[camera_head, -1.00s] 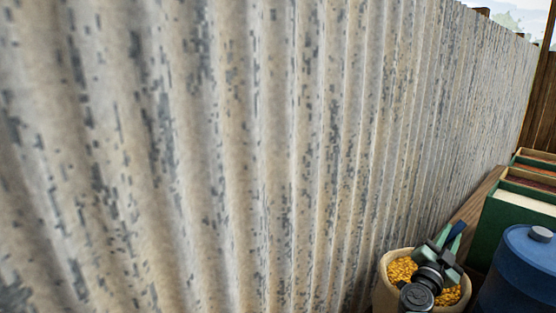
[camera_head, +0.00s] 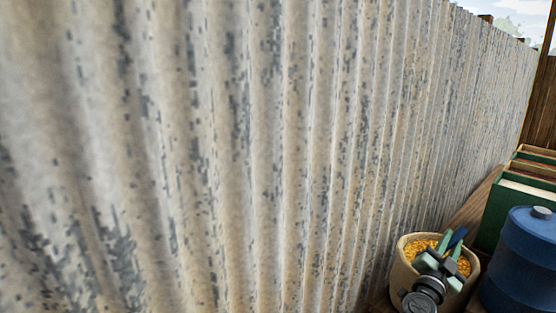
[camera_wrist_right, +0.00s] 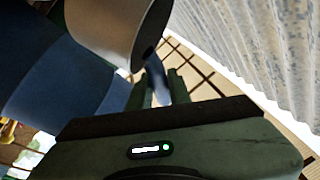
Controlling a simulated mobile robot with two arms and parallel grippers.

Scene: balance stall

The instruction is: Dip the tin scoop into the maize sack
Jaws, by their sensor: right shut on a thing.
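The maize sack (camera_head: 402,272), a pale open-topped sack full of yellow maize, stands at the lower right of the head view. My right gripper (camera_head: 450,242) shows in front of the maize, over the sack's mouth in the picture. It is shut on the blue handle (camera_head: 459,236) of the tin scoop. In the right wrist view the blue handle (camera_wrist_right: 157,82) sits between the green fingers, and the scoop's grey metal bowl (camera_wrist_right: 112,28) shows at the top. I cannot tell whether the bowl touches the maize. My left gripper is not in view.
A blue drum (camera_head: 520,265) stands close to the right of the sack. Green bins (camera_head: 493,215) with wooden rims stand behind it. A corrugated metal wall (camera_head: 250,150) fills the left and middle, close behind the sack.

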